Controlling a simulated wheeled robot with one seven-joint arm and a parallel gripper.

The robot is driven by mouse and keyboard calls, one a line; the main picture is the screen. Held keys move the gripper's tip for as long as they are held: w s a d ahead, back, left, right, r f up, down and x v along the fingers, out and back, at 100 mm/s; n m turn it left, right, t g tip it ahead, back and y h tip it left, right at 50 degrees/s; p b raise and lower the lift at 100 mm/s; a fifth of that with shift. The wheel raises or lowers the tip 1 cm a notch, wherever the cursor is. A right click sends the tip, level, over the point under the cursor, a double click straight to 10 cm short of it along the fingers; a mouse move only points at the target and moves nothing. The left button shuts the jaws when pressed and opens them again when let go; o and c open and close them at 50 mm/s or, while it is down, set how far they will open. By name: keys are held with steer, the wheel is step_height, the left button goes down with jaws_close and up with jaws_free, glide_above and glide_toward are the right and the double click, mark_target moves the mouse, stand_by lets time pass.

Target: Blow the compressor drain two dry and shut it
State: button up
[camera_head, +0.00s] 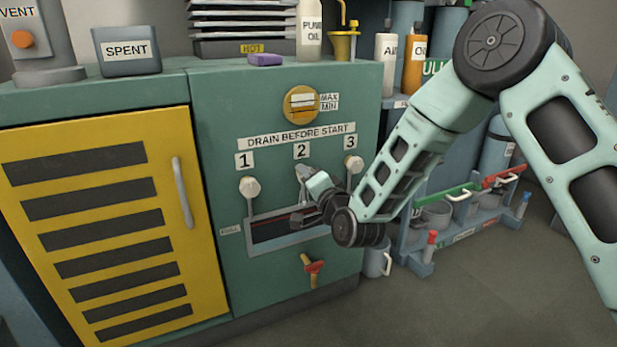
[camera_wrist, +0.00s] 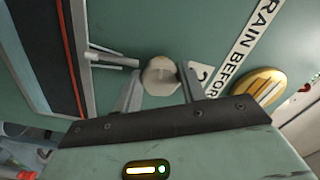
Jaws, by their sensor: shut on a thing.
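Drain two is the middle of three pale knobs on the green compressor front, under the label "2" (camera_head: 302,151). Its knob (camera_wrist: 160,76) sits between my two fingers in the wrist view, with a thin pipe (camera_wrist: 110,58) running from it toward the slot. My gripper (camera_wrist: 158,88) is shut on this knob; in the head view my gripper (camera_head: 306,178) covers most of it. Drain one's knob (camera_head: 250,187) and drain three's knob (camera_head: 353,165) stand free on either side. I cannot tell whether anything flows from drain two.
A round yellow MAX/MIN gauge (camera_head: 300,104) is above. A yellow louvred door (camera_head: 100,210) is at left. Racks with bottles and mugs (camera_head: 436,217) stand at right, behind my arm.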

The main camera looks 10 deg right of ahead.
steer(key=shift+d+f+n+p, duration=0.1)
steer(key=shift+n+p, duration=0.25)
steer(key=shift+n, duration=1.95)
steer(key=shift+f+n+p, duration=0.1)
steer(key=shift+n+p, duration=0.2)
steer(key=shift+n, duration=2)
steer(key=o, duration=1)
steer(key=shift+c, duration=0.2)
steer(key=p+v, duration=0.4)
steer(key=v, duration=1.3)
steer(key=shift+s+p, duration=0.25)
steer(key=shift+p, duration=0.15)
steer(key=shift+d+r, duration=0.1)
steer(key=shift+r, duration=0.05)
